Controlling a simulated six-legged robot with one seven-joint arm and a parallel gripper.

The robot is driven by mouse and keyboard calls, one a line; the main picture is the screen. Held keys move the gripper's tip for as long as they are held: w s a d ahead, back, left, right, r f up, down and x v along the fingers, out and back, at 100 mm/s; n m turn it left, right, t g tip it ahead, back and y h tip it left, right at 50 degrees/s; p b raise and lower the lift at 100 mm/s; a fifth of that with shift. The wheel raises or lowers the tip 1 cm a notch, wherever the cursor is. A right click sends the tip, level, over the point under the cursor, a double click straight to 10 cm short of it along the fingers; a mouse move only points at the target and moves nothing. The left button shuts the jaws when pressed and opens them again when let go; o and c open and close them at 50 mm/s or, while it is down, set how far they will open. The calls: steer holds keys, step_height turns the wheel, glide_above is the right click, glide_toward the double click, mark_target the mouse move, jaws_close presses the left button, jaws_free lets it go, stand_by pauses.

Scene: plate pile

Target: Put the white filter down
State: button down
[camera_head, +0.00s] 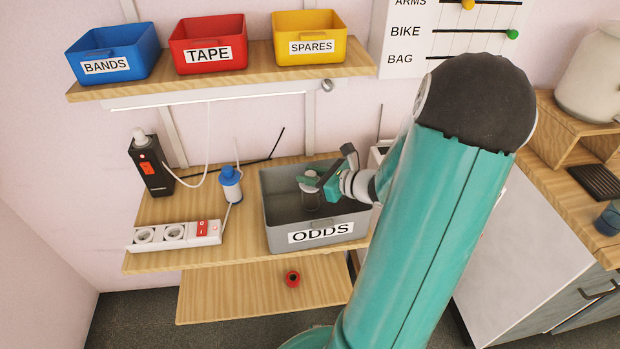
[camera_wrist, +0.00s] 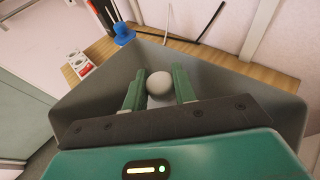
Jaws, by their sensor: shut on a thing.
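My gripper (camera_head: 312,182) reaches down into the grey bin (camera_head: 313,237) labelled ODDS. In the wrist view my gripper (camera_wrist: 159,76) has its two green fingers on either side of the white filter (camera_wrist: 160,85), which shows as a round white top between them. The bin wall (camera_wrist: 95,95) surrounds the fingers in the wrist view.
Left of the bin, a blue-and-white bottle-like item (camera_head: 231,186), a power strip (camera_head: 175,235) and a black device (camera_head: 151,166) stand on the wooden shelf. Blue, red and yellow bins (camera_head: 308,40) sit above.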

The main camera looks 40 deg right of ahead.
steer(key=shift+w+f, duration=0.1)
steer(key=shift+f, duration=0.5)
steer(key=shift+f, duration=0.15)
steer(key=c, duration=1.1)
jaws_free()
